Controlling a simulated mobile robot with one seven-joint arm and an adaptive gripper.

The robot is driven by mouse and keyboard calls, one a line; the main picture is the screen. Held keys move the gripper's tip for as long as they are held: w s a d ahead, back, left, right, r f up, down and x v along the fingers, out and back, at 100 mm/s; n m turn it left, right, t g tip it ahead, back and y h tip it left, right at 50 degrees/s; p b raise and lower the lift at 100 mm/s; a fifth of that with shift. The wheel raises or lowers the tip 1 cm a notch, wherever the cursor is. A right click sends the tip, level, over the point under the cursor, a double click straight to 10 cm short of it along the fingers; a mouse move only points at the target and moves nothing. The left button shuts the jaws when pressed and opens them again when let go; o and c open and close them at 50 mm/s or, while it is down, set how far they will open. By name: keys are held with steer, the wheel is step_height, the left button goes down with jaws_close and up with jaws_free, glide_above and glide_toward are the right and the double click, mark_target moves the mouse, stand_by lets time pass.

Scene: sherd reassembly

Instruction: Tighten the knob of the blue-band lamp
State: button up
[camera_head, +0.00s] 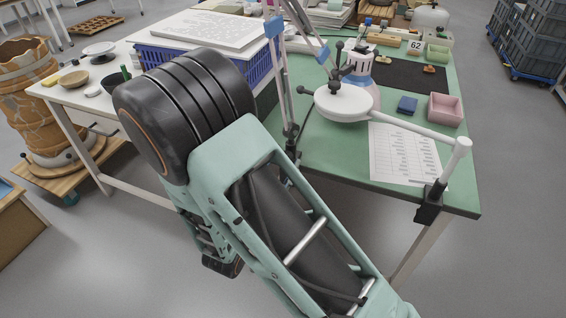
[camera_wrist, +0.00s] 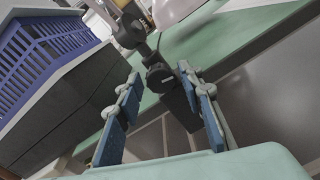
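The blue-band lamp (camera_head: 284,75) has pale jointed arms with blue bands and rises from a dark clamp (camera_head: 292,146) at the left edge of the green table. In the wrist view, a dark clamp (camera_wrist: 178,100) shows at the table edge, with a round dark knob (camera_wrist: 159,77) carrying a small pale mark. A second dark lobed part (camera_wrist: 129,31) shows above it. My gripper (camera_wrist: 160,80) is open, with one blue-padded finger on each side of the knob in the picture. I cannot tell whether either finger touches it. My arm hides the gripper in the head view.
A white-armed lamp (camera_head: 420,133) is clamped at the table's right front corner, its round head over the green table (camera_head: 320,160). A blue basket (camera_head: 185,62) stands close left of the clamp; it also shows in the wrist view (camera_wrist: 45,50). Printed sheets (camera_head: 405,155) lie in front.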

steer(key=shift+o, duration=0.4)
steer(key=shift+s, duration=0.1)
steer(key=v, duration=1.1)
steer(key=shift+s+a, duration=0.15)
steer(key=shift+s, duration=0.25)
